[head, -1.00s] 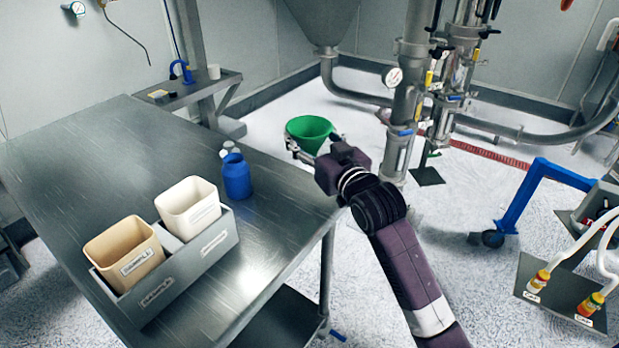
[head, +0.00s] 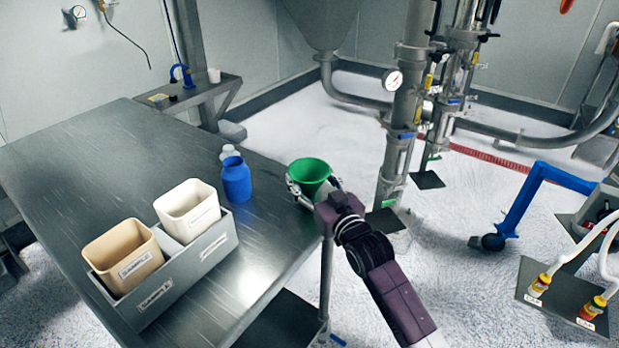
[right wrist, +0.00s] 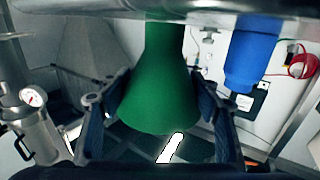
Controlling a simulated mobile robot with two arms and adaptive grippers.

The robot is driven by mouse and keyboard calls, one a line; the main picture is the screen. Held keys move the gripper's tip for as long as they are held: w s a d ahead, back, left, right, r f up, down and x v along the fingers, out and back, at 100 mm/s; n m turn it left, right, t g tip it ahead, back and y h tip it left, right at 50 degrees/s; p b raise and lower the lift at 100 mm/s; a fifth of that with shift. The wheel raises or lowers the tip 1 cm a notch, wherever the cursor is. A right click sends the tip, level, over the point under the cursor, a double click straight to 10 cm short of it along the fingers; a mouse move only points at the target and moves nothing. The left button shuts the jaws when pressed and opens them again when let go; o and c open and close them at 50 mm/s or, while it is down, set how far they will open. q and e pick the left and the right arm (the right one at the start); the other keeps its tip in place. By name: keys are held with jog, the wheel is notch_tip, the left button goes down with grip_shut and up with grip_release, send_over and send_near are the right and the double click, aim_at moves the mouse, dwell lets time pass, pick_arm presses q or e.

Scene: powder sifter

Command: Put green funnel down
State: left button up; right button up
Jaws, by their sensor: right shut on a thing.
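The green funnel (head: 309,173) is held by my right gripper (head: 312,192) at the right edge of the steel table (head: 110,150), wide mouth up. In the right wrist view the funnel (right wrist: 160,90) sits between the two dark fingers of my right gripper (right wrist: 155,105), which is shut on it. The steel table edge (right wrist: 120,12) shows along the top of that view. I cannot tell whether the funnel's lower end touches the table. My left gripper is not in view.
A grey tray (head: 215,250) holds a tan bin (head: 123,257) and a white bin (head: 187,211). The table's back and middle are clear.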

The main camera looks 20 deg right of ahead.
jog(key=shift+f, duration=0.1)
jog(key=o, duration=1.1)
jog(key=shift+o, duration=0.2)
jog(key=s+d, duration=0.1)
jog(key=s, duration=1.1)
jog(key=shift+d+r+b, duration=0.25)
jog(key=shift+d+b, duration=0.1)
jog(key=shift+b, duration=0.05)
